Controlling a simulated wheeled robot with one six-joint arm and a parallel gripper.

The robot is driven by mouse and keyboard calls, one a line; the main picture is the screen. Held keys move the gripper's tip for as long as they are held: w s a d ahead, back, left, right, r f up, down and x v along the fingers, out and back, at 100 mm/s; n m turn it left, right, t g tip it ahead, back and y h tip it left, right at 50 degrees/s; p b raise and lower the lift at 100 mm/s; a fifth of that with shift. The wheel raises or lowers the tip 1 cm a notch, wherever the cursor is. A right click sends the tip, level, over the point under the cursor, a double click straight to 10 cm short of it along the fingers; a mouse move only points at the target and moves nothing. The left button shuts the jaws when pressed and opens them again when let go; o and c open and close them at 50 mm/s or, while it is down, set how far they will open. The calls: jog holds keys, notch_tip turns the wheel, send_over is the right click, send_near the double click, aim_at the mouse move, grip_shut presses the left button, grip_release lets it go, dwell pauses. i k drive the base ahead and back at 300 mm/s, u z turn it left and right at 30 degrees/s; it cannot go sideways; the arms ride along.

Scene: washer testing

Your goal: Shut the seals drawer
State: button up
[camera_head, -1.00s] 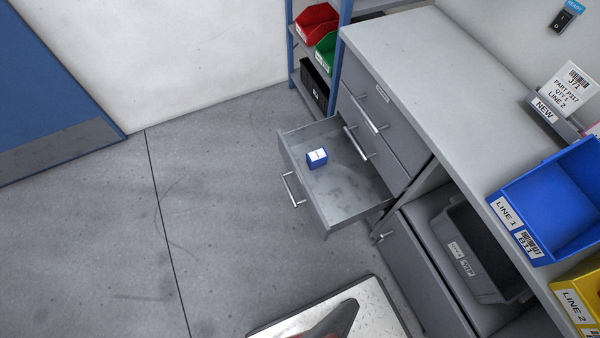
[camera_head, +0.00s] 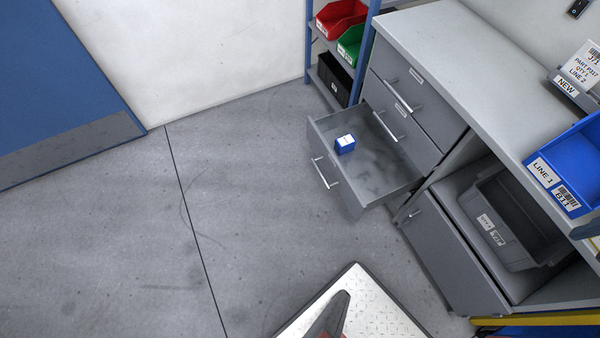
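A grey drawer (camera_head: 335,183) stands pulled far out of the bench cabinet (camera_head: 440,85), below two shut drawers. It has a silver bar handle (camera_head: 325,172) on its front. My gripper is not in view.
A lower cabinet door (camera_head: 450,255) and an open bay with a grey bin (camera_head: 515,225) are right of the drawer. A blue LINE 1 bin (camera_head: 570,165) stands on the bench. Shelves with red (camera_head: 342,18) and green bins stand behind. The floor left of the drawer is clear.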

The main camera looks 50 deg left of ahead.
aim_at(378, 170)
jog(key=u, duration=3.15)
jog(key=k, duration=1.05)
jog(key=z, duration=0.95)
jog(key=i, duration=1)
jog(key=u, duration=0.05)
